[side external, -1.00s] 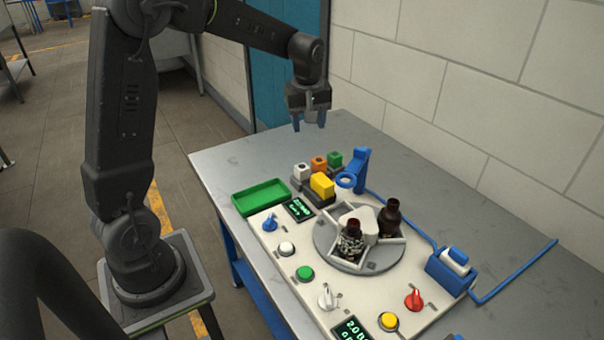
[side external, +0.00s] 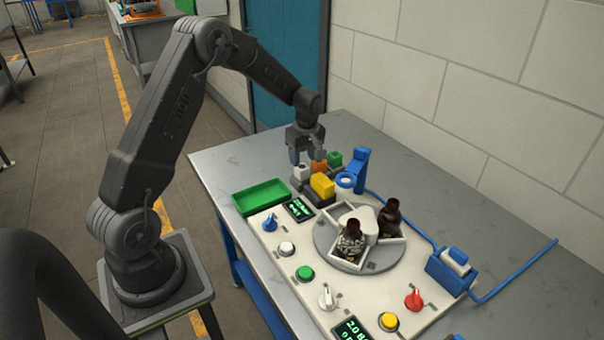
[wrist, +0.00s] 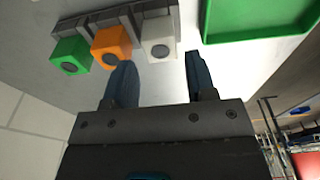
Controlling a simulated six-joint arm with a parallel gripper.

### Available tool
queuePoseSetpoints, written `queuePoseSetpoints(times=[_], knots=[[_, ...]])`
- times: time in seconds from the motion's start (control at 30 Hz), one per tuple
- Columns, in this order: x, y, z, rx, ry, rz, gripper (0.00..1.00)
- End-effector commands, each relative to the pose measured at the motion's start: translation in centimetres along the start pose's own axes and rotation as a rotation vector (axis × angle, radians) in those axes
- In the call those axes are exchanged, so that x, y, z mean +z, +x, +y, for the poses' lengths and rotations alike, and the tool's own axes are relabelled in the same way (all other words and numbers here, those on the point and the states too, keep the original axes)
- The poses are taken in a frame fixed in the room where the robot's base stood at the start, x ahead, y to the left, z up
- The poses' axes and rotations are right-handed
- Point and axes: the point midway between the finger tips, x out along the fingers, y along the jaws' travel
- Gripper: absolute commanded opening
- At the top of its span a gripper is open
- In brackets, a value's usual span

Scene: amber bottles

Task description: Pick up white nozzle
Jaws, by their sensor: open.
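The white nozzle (side external: 301,171) is a small white block with a grey round face, at the left end of a short row on a grey holder. In the wrist view my gripper (wrist: 160,60) is open with nothing between the fingers. I cannot tell the exact height gap to the nozzle.
An orange nozzle (wrist: 110,43) and a green nozzle (wrist: 71,55) stand beside the white one. A yellow block (side external: 322,186), green tray (side external: 253,207), blue ring stand (side external: 361,165) and turntable (side external: 325,250) with brown bottles (side external: 390,218) are close by.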

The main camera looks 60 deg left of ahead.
Motion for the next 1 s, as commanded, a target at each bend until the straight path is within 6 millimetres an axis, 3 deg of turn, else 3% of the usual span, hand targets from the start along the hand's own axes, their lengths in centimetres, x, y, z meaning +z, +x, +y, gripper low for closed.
queuePoseSetpoints(times=[0.37,0.67,1.0], knots=[[-0.1,4.7,0.0,-0.002,0.001,-0.001,0.51],[-0.2,5.2,0.0,0.001,0.001,0.000,0.51],[-0.1,5.2,0.0,0.001,0.001,0.000,0.19]])
